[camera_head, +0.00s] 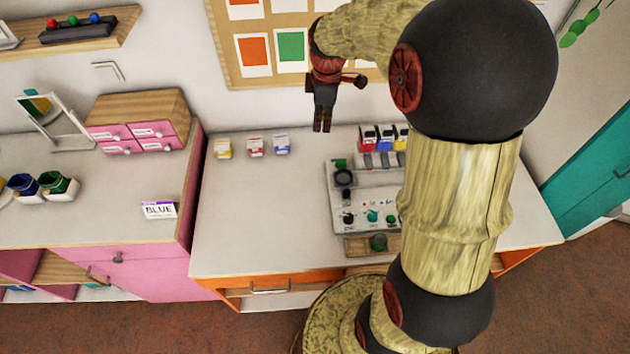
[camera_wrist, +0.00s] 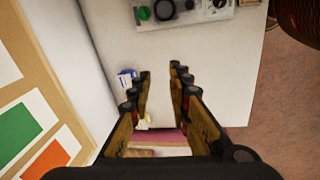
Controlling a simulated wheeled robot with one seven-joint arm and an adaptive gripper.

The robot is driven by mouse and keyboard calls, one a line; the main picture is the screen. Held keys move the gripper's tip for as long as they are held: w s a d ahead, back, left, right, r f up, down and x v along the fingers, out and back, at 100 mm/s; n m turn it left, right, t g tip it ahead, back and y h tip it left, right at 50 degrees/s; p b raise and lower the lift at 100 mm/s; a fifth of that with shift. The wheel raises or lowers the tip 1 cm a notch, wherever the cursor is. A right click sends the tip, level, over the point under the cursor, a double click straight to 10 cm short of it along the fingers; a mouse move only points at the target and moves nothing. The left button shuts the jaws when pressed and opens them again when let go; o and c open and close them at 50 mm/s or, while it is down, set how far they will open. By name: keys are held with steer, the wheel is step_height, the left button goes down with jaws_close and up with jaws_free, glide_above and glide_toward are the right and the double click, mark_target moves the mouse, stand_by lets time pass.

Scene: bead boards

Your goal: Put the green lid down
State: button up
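My gripper (camera_head: 322,128) hangs fingers-down in front of the wall, over the back of the white desk. In the wrist view its two fingers (camera_wrist: 160,72) stand apart, and bare desktop shows between the tips. I see no green lid between them. A dark green round piece (camera_head: 378,242), possibly the lid, sits on a small wooden tray (camera_head: 356,245) at the desk's front edge; I cannot tell for sure. Two jars stand on the left counter, one dark blue (camera_head: 22,184) and one green (camera_head: 56,184), and both look open at the top.
A grey board with knobs (camera_head: 340,215) lies on the desk's right side, partly hidden by my arm. Small coloured boxes (camera_head: 255,147) stand at the back. The desk's left-middle is clear.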

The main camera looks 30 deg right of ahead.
steer(key=s+a+r+m+t, duration=0.2)
steer(key=s+a+r+m, duration=0.3)
steer(key=s+a+r, duration=0.45)
steer(key=s+a+m, duration=0.3)
steer(key=s, duration=0.4)
steer(key=s+a+r+m+t, duration=0.1)
steer(key=s+a+m, duration=0.2)
steer(key=s, duration=0.4)
steer(key=shift+a+t+y, duration=0.3)
steer(key=shift+a, duration=0.05)
